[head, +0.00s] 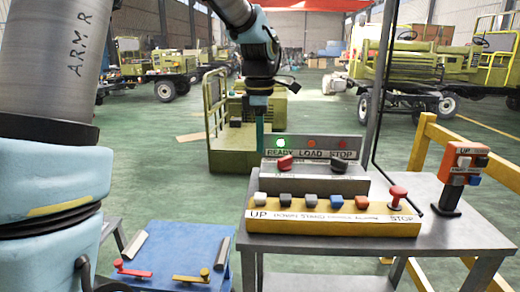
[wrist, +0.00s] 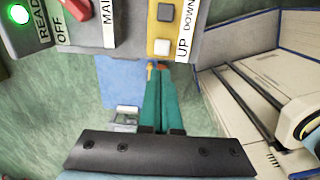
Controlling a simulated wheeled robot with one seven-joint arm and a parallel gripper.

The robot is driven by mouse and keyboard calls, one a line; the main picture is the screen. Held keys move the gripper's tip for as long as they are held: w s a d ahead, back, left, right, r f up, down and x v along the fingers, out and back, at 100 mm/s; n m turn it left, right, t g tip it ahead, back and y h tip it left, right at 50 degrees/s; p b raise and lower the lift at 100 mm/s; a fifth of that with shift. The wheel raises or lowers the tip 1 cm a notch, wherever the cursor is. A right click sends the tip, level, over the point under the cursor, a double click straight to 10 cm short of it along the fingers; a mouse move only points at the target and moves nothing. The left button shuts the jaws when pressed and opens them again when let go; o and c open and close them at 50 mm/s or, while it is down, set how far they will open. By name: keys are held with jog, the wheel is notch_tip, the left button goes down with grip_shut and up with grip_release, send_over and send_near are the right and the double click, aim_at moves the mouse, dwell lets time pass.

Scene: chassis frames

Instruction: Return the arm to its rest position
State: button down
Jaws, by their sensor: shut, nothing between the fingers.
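My gripper (head: 259,146) hangs from my arm near the middle of the head view, pointing down. Whether the tips touch anything is unclear. My arm runs in from the top of the head view, and its large links fill the left side.
The grey table (head: 340,256) bears the lamp panel, its green READY lamp (head: 281,142) lit, and a yellow button box (head: 330,221) with a red stop knob (head: 397,197). An orange-topped control post (head: 465,165) stands right. A blue surface (head: 185,246) with levers lies lower left. Carts stand behind.

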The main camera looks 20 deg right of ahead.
dwell(0.7)
jog(key=s+a+f+m, duration=0.2)
jog(key=a+f+m, duration=0.1)
jog(key=a, duration=0.6)
jog(key=s+a+f+m+t, duration=0.1)
jog(key=a+f+m, duration=0.3)
jog(key=a, duration=0.6)
jog(key=s+a+f+m, duration=0.3)
jog(key=a+m, duration=0.4)
jog(key=a, duration=0.3)
jog(key=shift+s+a+f, duration=0.2)
jog(key=shift+s+f, duration=0.2)
jog(key=shift+f, duration=0.05)
jog(key=c, duration=1.6)
grip_release()
